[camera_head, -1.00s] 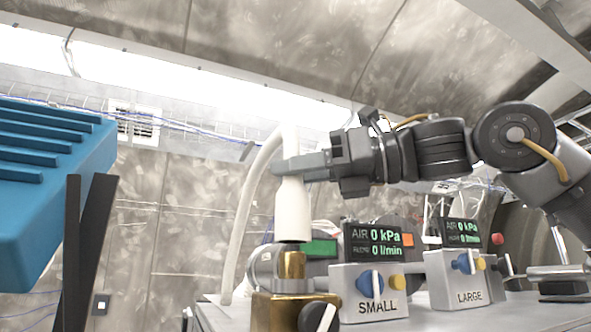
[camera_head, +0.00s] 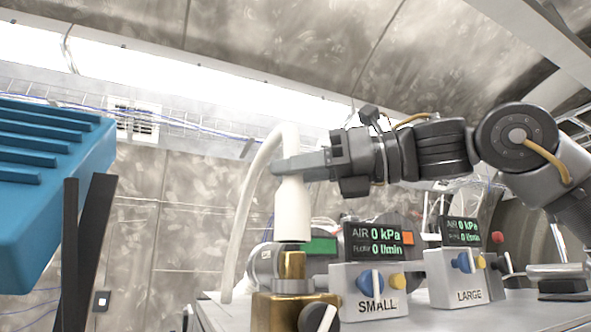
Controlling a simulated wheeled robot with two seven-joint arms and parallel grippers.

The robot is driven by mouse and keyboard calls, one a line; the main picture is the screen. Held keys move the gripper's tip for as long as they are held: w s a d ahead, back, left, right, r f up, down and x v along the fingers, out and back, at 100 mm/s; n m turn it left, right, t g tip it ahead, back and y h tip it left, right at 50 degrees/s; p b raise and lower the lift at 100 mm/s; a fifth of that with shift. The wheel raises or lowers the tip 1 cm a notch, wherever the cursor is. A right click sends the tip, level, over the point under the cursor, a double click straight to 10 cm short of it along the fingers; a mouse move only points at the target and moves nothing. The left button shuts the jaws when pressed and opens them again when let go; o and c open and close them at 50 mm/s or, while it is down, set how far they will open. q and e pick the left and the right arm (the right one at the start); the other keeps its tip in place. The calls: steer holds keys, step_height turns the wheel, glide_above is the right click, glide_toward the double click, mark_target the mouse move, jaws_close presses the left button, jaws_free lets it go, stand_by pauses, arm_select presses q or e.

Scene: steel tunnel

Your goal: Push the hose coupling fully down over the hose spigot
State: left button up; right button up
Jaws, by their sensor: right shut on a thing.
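The white hose coupling (camera_head: 292,212) is upright, with its hose (camera_head: 247,200) arching from its top down to the left. My right gripper (camera_head: 284,165) is shut around the coupling's upper part. The coupling's lower end sits at the top of the brass hose spigot (camera_head: 291,266), in line with it; a short dark band shows between them. How far the spigot reaches inside is hidden. The brass base (camera_head: 270,310) has a dark knob in front.
To the right stand the SMALL valve box (camera_head: 368,292) and the LARGE valve box (camera_head: 457,280), each with a display reading 0 kPa. A blue ribbed object (camera_head: 50,180) and dark bars (camera_head: 85,250) fill the left side. The bench (camera_head: 215,314) is bare left of the brass base.

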mark_target(301, 213)
steer(key=shift+f+b, duration=1.85)
steer(key=shift+f, duration=1.15)
steer(key=o, duration=1.1)
steer(key=shift+r, duration=0.1)
steer(key=shift+c, duration=0.2)
steer(key=shift+d, duration=0.1)
steer(key=shift+d, duration=0.3)
steer(key=b+v, duration=0.2)
steer(key=v, duration=0.8)
steer(key=shift+b, duration=0.3)
steer(key=shift+s, duration=0.1)
